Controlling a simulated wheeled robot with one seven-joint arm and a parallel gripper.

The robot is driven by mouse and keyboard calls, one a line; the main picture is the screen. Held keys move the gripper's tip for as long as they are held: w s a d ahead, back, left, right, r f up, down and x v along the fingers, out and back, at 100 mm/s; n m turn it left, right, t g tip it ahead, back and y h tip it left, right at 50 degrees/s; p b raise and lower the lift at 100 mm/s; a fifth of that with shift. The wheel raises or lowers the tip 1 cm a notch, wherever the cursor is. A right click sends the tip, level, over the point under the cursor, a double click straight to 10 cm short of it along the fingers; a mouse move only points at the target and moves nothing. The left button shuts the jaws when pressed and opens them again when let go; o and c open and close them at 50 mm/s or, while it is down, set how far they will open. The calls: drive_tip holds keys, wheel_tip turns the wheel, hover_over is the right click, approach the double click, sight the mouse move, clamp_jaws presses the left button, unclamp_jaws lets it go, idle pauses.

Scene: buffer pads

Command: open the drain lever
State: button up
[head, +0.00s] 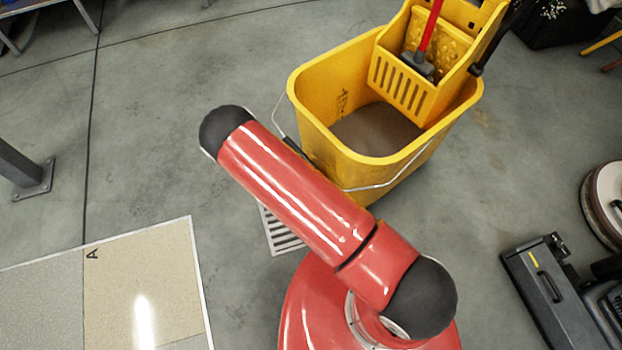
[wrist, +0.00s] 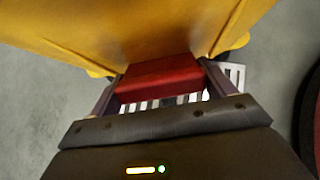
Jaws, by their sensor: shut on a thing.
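The red drain lever (wrist: 155,76) is at the foot of the yellow mop bucket, seen in the wrist view. My gripper (wrist: 160,88) has a finger on each side of the lever and is shut on it. In the head view the yellow bucket (head: 312,98) stands upright with brown-grey water (head: 375,129) in it. My red arm reaches across in front of the bucket there and hides the lever; the gripper itself cannot be seen in that view.
A slotted floor grate (head: 280,236) lies beneath my arm, in front of the bucket. A yellow wringer (head: 405,85) with a red-handled tool sits on the bucket. A black and grey machine (head: 550,285) stands at right. Floor left of the bucket is clear.

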drive_tip(key=shift+d+r+g+y, duration=0.15)
drive_tip(key=shift+g+y, duration=0.25)
drive_tip(key=shift+y, duration=0.1)
drive_tip(key=o, duration=0.9)
drive_tip(key=shift+w, duration=0.1)
drive_tip(key=shift+r, duration=0.1)
drive_tip(key=shift+a+r, duration=0.25)
drive_tip(key=s+a+r, duration=0.1)
drive_tip(key=s+a, duration=0.7)
drive_tip(key=a, duration=0.3)
drive_tip(key=shift+s+r+b, duration=0.15)
drive_tip(key=shift+r+b, duration=0.1)
drive_tip(key=shift+b, duration=0.05)
